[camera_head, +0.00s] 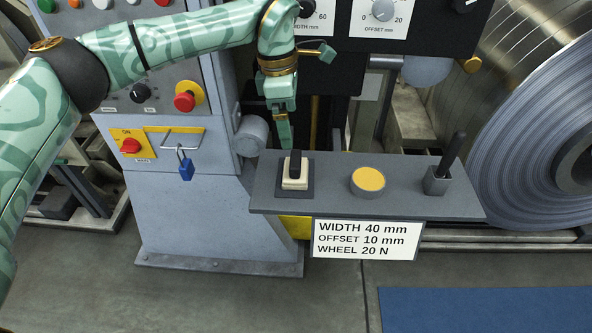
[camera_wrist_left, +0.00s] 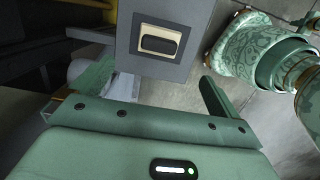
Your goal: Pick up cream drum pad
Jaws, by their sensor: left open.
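The cream drum pad (camera_head: 294,184) is a cream block with an upright black grip. It sits on a dark square base at the left end of a grey shelf (camera_head: 330,203). In the left wrist view the pad (camera_wrist_left: 145,49) shows as a cream rectangle around the black grip, ahead of the jaws. My left gripper (camera_head: 286,128) points down, above and slightly behind the pad, apart from it. In the wrist view the left gripper (camera_wrist_left: 152,78) has its fingers spread with nothing between them. My right gripper is not in view.
A round orange-yellow pad (camera_head: 369,180) in a grey holder is at mid-shelf. A grey block with a tilted black rod (camera_head: 439,179) stands at the right end. A control cabinet (camera_head: 190,205) is at left, a steel coil (camera_head: 545,130) at right. A label (camera_head: 364,240) hangs below the shelf.

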